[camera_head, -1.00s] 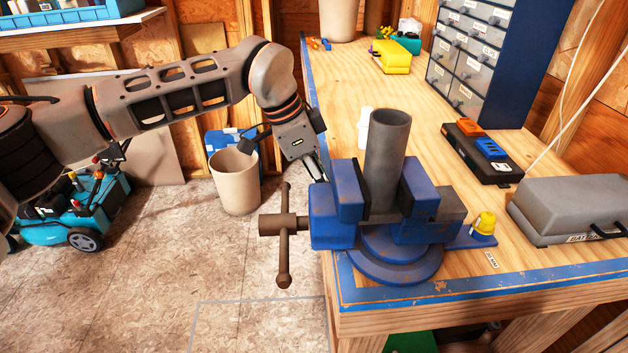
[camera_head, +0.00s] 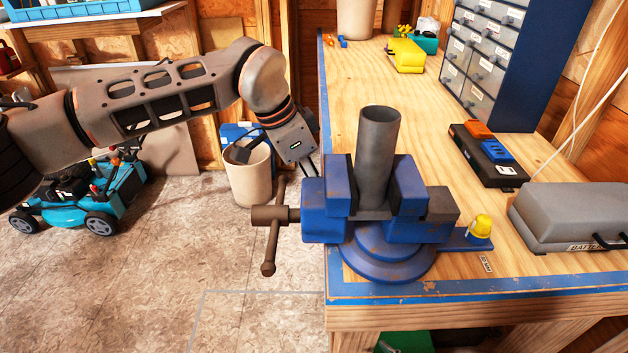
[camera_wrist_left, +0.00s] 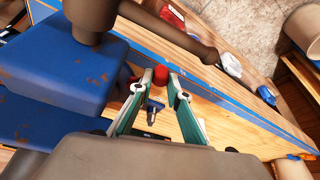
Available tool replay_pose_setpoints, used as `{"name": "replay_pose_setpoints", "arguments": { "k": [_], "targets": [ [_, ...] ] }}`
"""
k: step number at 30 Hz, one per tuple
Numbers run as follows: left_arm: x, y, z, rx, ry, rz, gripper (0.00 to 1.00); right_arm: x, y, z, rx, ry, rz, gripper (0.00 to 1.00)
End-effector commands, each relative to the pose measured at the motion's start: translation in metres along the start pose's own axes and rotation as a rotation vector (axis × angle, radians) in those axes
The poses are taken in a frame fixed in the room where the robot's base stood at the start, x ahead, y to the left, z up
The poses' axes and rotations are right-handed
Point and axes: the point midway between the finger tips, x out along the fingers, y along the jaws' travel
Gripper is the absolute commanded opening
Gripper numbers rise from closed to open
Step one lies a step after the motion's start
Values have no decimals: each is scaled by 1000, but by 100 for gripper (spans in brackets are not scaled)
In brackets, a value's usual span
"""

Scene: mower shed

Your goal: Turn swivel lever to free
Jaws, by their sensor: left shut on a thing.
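The blue vise (camera_head: 326,226) stands at the bench's near left corner with a grey pipe (camera_head: 377,150) upright between its jaws. Its brown screw handle (camera_head: 270,240) sticks out to the left. My left gripper (camera_head: 313,174) reaches in behind the vise's left end, its tips partly hidden there. In the left wrist view, my fingers (camera_wrist_left: 158,82) are closed around a red knob (camera_wrist_left: 160,74) beside the blue vise body. The knob's lever is mostly hidden. A yellow knob (camera_head: 480,227) sits on a flat blue arm right of the vise base. My right gripper is not visible.
The wooden bench (camera_head: 355,85) has a grey case (camera_head: 570,212), a black box (camera_head: 488,155) and a drawer cabinet (camera_head: 478,60) on its right side. A bin (camera_head: 249,178) and a turquoise mower (camera_head: 90,200) stand on the floor. Floor left of the vise is open.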

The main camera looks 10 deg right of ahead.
Motion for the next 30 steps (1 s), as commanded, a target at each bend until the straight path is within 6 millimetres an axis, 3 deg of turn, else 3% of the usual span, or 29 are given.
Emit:
{"name": "replay_pose_setpoints", "arguments": {
  "k": [14,15,16,30],
  "targets": [
    [0,1,0,-3,-1,-1,0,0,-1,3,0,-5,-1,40],
    [0,1,0,-3,-1,-1,25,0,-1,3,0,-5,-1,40],
    [0,1,0,-3,-1,-1,32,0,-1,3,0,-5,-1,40],
    [-8,0,-1,-3,1,-3,33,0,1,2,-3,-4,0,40]
  ]
}}
